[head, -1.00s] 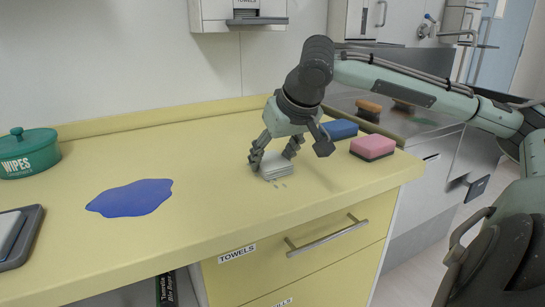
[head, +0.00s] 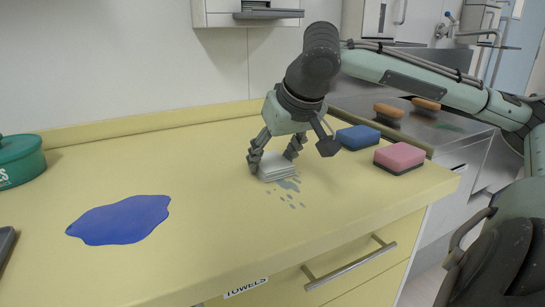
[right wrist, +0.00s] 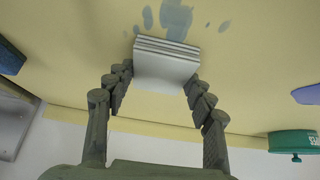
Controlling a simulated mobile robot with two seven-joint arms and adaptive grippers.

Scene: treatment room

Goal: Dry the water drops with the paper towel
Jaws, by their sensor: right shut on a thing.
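The paper towel (head: 276,167) is a folded, layered white pad on the yellow countertop. My right gripper (head: 273,161) is shut on it, one finger on each side, low at the counter. The towel also shows between the fingers in the right wrist view (right wrist: 165,62). Grey-blue water drops (head: 288,185) lie on the counter along the towel's front right edge, one larger patch and several small spots. In the right wrist view the drops (right wrist: 176,18) lie just beyond the towel. Whatever is under the towel is hidden. My left gripper is not in view.
A blue sponge (head: 358,137) and a pink sponge (head: 400,157) sit right of the gripper. A flat blue patch (head: 120,220) lies at left, near a green wipes tub (head: 18,160). A towels drawer (head: 330,268) is below the counter. The counter between patch and towel is clear.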

